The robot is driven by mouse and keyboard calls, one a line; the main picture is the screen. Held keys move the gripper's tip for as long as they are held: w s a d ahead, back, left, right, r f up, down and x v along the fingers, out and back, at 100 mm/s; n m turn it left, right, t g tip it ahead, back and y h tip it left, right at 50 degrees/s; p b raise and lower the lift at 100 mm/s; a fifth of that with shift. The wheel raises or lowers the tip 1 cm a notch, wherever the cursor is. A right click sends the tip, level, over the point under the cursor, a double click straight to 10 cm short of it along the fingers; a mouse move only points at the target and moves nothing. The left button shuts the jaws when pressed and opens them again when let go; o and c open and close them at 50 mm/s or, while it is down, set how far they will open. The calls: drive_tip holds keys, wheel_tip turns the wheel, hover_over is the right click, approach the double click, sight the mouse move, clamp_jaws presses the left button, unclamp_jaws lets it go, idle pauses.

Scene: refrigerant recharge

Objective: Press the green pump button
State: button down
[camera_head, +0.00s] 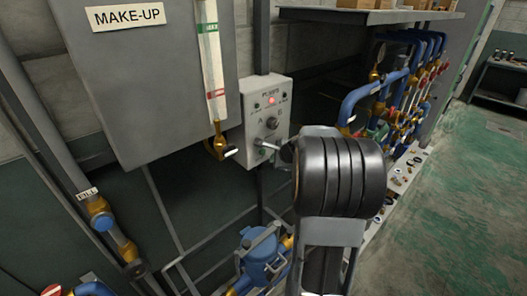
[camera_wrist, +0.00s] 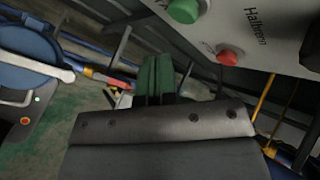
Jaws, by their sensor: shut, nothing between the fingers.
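The grey PUMPS control box (camera_head: 267,108) hangs on a post, with a lit red lamp and a dark round knob on its front. The green pump button (camera_wrist: 183,10) shows at the top of the wrist view, with a red button (camera_wrist: 228,55) below and to its right. In the head view the box's lower front is partly hidden by my gripper (camera_head: 278,148). My gripper is shut and empty, its fingertips close to the box's lower part. In the wrist view the fingertips (camera_wrist: 156,75) lie below and left of the green button, seemingly apart from it.
A grey MAKE-UP tank (camera_head: 150,75) with a sight tube (camera_head: 212,70) stands left of the box. Blue pipes and valves (camera_head: 385,95) crowd the right, under a shelf (camera_head: 370,15). A blue pump (camera_head: 262,258) sits below. Green floor (camera_head: 465,185) is open at right.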

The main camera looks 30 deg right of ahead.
drive_tip(key=shift+w+a, duration=0.15)
drive_tip(key=shift+w, duration=0.65)
drive_tip(key=shift+w, duration=0.15)
idle(1.5)
drive_tip(key=shift+w, duration=0.3)
drive_tip(key=shift+w+a+p, duration=0.15)
drive_tip(key=shift+w+p, duration=0.2)
drive_tip(key=shift+w, duration=0.1)
idle(0.9)
idle(0.3)
drive_tip(key=shift+s+b, duration=0.45)
drive_tip(key=shift+s, duration=0.45)
drive_tip(key=shift+s+d+b, duration=0.2)
drive_tip(key=shift+s+b, duration=0.1)
drive_tip(key=shift+s, duration=0.5)
drive_tip(key=shift+s+d+b, duration=0.2)
drive_tip(key=shift+s+b, duration=0.1)
drive_tip(key=shift+s, duration=0.55)
drive_tip(key=shift+s+d+b, duration=0.2)
drive_tip(key=shift+s+b, duration=0.1)
drive_tip(key=shift+s, duration=0.5)
